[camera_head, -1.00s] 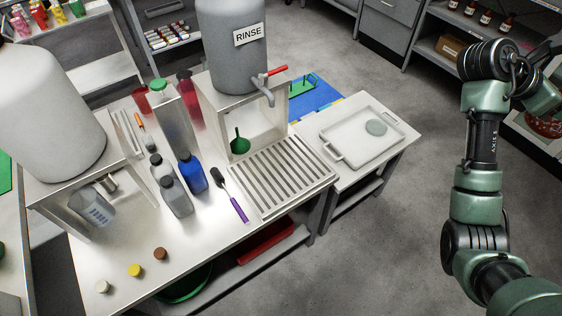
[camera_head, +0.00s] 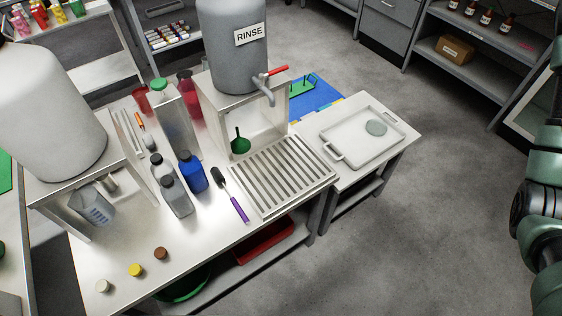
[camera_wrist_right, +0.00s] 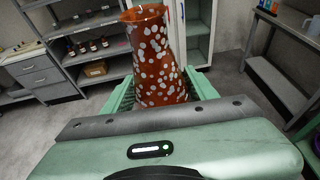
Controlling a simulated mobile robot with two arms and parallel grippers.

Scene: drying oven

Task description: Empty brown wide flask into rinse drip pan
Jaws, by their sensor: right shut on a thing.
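The brown wide flask (camera_wrist_right: 158,50) shows in the right wrist view, red-brown with white spots and a flared open mouth. It looks roughly upright. My right gripper (camera_wrist_right: 162,92) is shut on it, with green fingers at both sides of its lower part, which is partly hidden. The rinse drip pan (camera_head: 283,178), with a slatted metal top, lies in front of the grey RINSE tank (camera_head: 232,50) in the head view. The flask is out of the head view, where only part of my right arm shows at the right edge. My left gripper is not in view.
Beside the pan lies a purple-handled brush (camera_head: 238,208), with a blue bottle (camera_head: 192,174) and grey bottles further left. A green funnel (camera_head: 240,143) stands under the tank. A white tray (camera_head: 350,150) sits on the side table. Open floor lies right of the tables.

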